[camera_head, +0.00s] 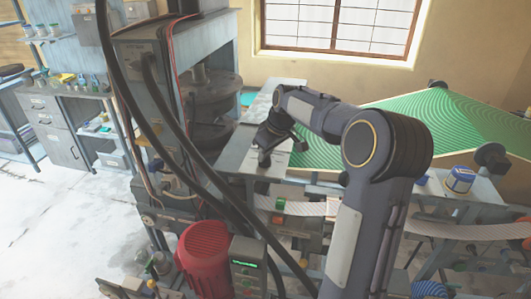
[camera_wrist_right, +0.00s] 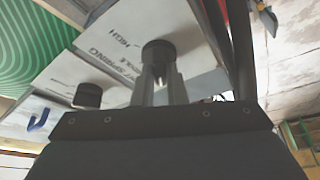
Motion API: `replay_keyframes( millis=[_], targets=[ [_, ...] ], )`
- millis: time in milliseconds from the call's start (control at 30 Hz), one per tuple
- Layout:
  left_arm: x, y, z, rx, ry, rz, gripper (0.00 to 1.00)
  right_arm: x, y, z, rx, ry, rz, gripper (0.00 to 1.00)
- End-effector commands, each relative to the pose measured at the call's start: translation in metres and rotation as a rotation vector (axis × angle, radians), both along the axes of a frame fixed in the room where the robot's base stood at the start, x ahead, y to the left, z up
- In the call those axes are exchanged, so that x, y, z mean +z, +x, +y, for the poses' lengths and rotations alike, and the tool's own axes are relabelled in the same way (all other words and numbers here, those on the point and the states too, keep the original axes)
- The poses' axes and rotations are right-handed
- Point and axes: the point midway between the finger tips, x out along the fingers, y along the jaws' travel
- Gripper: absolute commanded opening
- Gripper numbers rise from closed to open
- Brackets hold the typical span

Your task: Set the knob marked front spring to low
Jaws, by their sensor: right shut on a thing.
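In the right wrist view, a dark round knob (camera_wrist_right: 158,53) stands on a pale panel (camera_wrist_right: 110,35). Print beside it includes "HIGH" and part of a label ending in "T SPRING"; the rest is partly hidden by the gripper. My right gripper (camera_wrist_right: 160,78) is shut on this knob, with a finger on either side. The knob's pointer setting cannot be made out. A second dark knob (camera_wrist_right: 88,95) stands to the left on the panel. In the head view, my right gripper (camera_head: 266,157) is over the pale bench top, and the knob is hidden there. My left gripper is not in view.
A green ribbed sheet (camera_head: 375,135) lies right of the bench. The press column (camera_head: 150,100) and dark cables (camera_head: 185,160) stand left of my right arm. A red motor (camera_head: 204,257) sits low in front. A blue-and-white tin (camera_head: 459,180) stands at right.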

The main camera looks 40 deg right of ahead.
Motion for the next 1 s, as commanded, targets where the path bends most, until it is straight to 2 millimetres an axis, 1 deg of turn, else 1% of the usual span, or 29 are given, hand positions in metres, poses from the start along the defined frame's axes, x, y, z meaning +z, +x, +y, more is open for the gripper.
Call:
replay_keyframes(
  millis=[100, 133, 267, 300, 533, 633, 767, 900, 1000],
  targets=[
    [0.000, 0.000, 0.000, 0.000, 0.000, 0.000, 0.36, 0.001, 0.000, 0.000, 0.001, -0.002, -0.001, 0.00],
    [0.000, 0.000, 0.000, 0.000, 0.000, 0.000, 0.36, 0.001, 0.000, 0.000, 0.001, -0.002, -0.001, 0.14],
    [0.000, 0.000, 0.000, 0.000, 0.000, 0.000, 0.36, 0.001, 0.000, 0.000, 0.001, -0.002, -0.001, 0.32],
    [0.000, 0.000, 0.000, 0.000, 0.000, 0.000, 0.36, 0.001, 0.000, 0.000, 0.001, -0.001, -0.001, 0.34],
    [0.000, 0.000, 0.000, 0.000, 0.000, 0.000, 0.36, 0.000, 0.000, 0.000, 0.000, -0.001, -0.001, 0.34],
    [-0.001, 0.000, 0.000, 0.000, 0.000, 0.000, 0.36, 0.005, -0.002, 0.000, -0.001, -0.001, -0.002, 0.34],
    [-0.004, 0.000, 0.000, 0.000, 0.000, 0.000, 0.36, 0.022, -0.008, -0.002, 0.000, -0.002, -0.004, 0.34],
    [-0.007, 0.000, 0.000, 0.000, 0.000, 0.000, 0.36, 0.045, -0.018, -0.003, 0.000, -0.002, -0.005, 0.34],
    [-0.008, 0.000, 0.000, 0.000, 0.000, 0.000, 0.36, 0.059, -0.023, -0.004, -0.001, -0.002, -0.004, 0.34]
  ],
)
